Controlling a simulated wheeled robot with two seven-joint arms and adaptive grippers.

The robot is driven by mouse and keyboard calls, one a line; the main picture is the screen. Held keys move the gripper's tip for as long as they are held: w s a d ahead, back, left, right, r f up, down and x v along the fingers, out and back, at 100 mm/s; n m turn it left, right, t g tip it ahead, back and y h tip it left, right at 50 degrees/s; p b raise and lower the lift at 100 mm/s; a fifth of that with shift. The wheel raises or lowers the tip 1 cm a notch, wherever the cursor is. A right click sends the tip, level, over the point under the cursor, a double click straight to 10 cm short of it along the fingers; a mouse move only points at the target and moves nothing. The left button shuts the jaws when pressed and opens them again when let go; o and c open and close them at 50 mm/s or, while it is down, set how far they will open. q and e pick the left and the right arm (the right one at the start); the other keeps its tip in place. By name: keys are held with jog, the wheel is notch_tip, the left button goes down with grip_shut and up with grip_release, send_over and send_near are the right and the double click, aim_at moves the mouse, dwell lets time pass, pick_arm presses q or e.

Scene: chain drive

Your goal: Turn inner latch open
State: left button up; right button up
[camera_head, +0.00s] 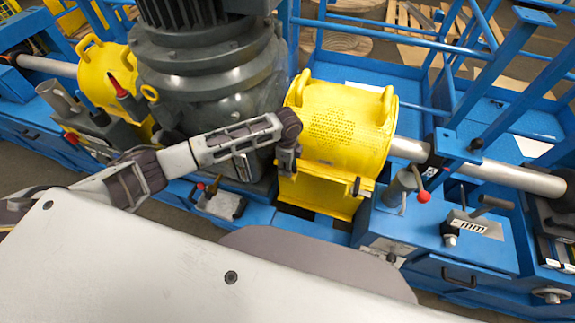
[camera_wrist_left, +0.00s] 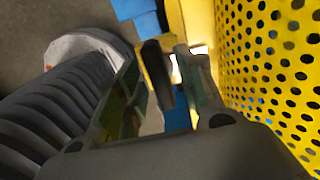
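The yellow perforated guard (camera_head: 345,125) stands closed over the shaft in the middle of the head view. Its perforated side (camera_wrist_left: 275,60) fills the right of the left wrist view. My left gripper (camera_head: 287,165) points down at the guard's left front edge. In the left wrist view its two fingers (camera_wrist_left: 168,95) are apart. A dark-and-yellow latch handle (camera_wrist_left: 156,72) stands between them, with gaps seen beside it. In the head view the gripper hides this latch. Another latch (camera_head: 356,186) shows at the guard's right front edge. My right gripper is not in view.
A large grey motor (camera_head: 210,75) stands left of the guard, close behind my left arm. A red-knobbed lever (camera_head: 423,196) stands to the right on the blue frame (camera_head: 450,250). The steel shaft (camera_head: 500,175) runs out to the right.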

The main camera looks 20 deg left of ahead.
pick_arm(q)
jog(key=shift+f, duration=0.1)
grip_shut()
jog(key=shift+m, duration=0.3)
jog(key=shift+m+p, duration=1.2)
jog(key=shift+m, duration=0.1)
jog(key=m+p, duration=0.1)
jog(key=m, duration=0.2)
jog(key=shift+m, duration=0.3)
jog(key=m+p, duration=0.1)
jog(key=m, duration=1)
